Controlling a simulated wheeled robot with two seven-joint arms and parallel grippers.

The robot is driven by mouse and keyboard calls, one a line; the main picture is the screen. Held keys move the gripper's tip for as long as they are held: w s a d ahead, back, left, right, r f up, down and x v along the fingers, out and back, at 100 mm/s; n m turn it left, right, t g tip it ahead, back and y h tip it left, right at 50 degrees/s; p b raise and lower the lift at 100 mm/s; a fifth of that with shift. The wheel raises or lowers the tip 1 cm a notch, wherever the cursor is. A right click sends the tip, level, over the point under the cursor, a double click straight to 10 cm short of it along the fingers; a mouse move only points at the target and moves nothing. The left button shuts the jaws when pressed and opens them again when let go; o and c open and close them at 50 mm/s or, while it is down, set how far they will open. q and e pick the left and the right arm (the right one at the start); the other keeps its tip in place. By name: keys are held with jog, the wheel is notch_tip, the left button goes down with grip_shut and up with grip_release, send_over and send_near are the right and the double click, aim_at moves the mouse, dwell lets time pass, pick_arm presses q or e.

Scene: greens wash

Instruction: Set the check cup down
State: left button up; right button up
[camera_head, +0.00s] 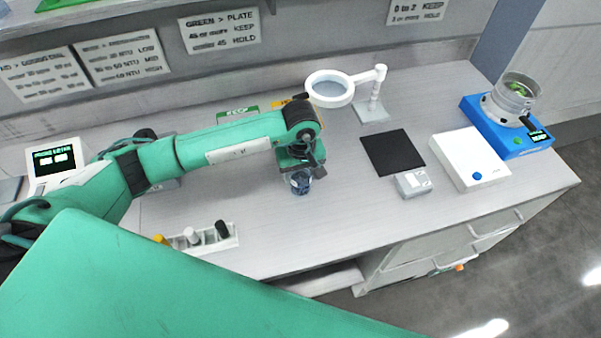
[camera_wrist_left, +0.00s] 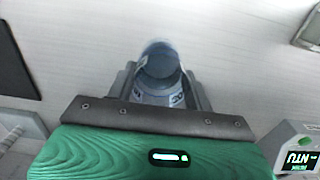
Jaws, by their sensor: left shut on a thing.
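The check cup (camera_head: 301,183) is a small clear cup with dark blue contents or tint. It is at the middle of the bench, below my left gripper (camera_head: 300,172). In the left wrist view the cup (camera_wrist_left: 160,75) shows with blue markings, between the two fingers of my left gripper (camera_wrist_left: 160,88). The fingers are shut on it. I cannot tell whether the cup's base touches the bench or hangs just above it. My right gripper is not in view.
The bench (camera_head: 255,215) is clear around the cup. A magnifier (camera_head: 374,110) and a black mat (camera_head: 393,152) are to the right, with a small grey box (camera_head: 413,182), a white device (camera_head: 469,158) and a blue device (camera_head: 505,135). A white rack (camera_head: 207,241) is front left.

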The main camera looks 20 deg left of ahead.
pick_arm(q)
jog(key=o, duration=1)
